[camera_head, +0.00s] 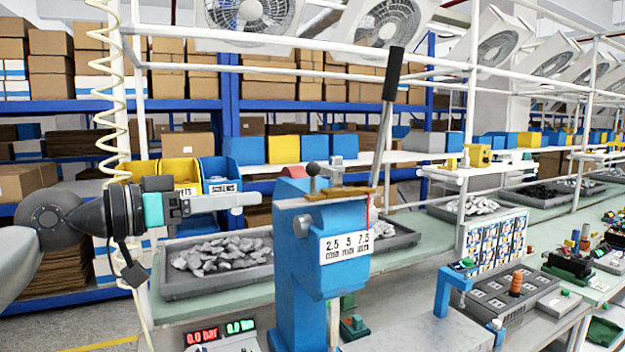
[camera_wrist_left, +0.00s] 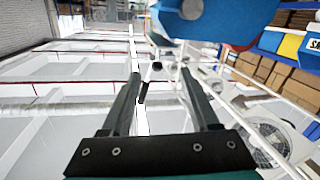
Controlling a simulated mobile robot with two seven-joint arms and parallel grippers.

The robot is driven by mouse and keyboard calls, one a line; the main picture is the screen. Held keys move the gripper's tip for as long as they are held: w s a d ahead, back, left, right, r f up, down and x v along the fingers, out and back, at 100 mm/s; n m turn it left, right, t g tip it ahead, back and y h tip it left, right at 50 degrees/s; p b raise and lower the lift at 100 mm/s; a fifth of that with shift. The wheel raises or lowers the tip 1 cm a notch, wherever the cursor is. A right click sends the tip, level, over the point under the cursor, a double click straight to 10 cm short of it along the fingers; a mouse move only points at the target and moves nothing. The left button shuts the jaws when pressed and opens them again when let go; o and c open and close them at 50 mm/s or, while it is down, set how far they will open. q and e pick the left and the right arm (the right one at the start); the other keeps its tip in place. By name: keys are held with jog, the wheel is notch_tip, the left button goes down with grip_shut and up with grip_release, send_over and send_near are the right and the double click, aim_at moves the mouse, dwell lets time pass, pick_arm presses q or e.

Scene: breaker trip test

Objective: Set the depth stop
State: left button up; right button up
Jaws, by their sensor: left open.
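A blue press (camera_head: 305,262) stands in the middle of the head view, with a white scale plate (camera_head: 345,247) reading 2.5, 5 and 7.5 mm. A small black ball knob (camera_head: 312,170) on a short stem stands at its top, beside a brown bar (camera_head: 350,190). A long lever with a black handle (camera_head: 393,73) rises behind it. My left gripper (camera_head: 258,199) points right, just left of the press head, apart from the knob. In the left wrist view its fingers (camera_wrist_left: 161,76) are apart and empty; the blue press (camera_wrist_left: 220,20) fills the top. My right gripper is not in view.
A grey tray of metallic pieces (camera_head: 168,290) lies behind the press. Red and green displays (camera_head: 203,336) sit at its lower left. A small blue bracket (camera_head: 443,292) and a panel of breakers (camera_head: 495,243) stand to the right. White frame rails cross above the bench.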

aim_at(312, 174)
pick_arm(q)
jog(key=shift+h, duration=0.3)
jog(key=r+p+x, duration=0.1)
jog(key=x, duration=0.3)
jog(key=r+p+x, duration=0.1)
jog(key=p+x, duration=0.1)
jog(key=x, duration=0.3)
jog(key=r+p+x, duration=0.1)
jog(key=x, duration=0.4)
jog(key=shift+w+r, duration=0.15)
grip_shut()
dwell(0.9)
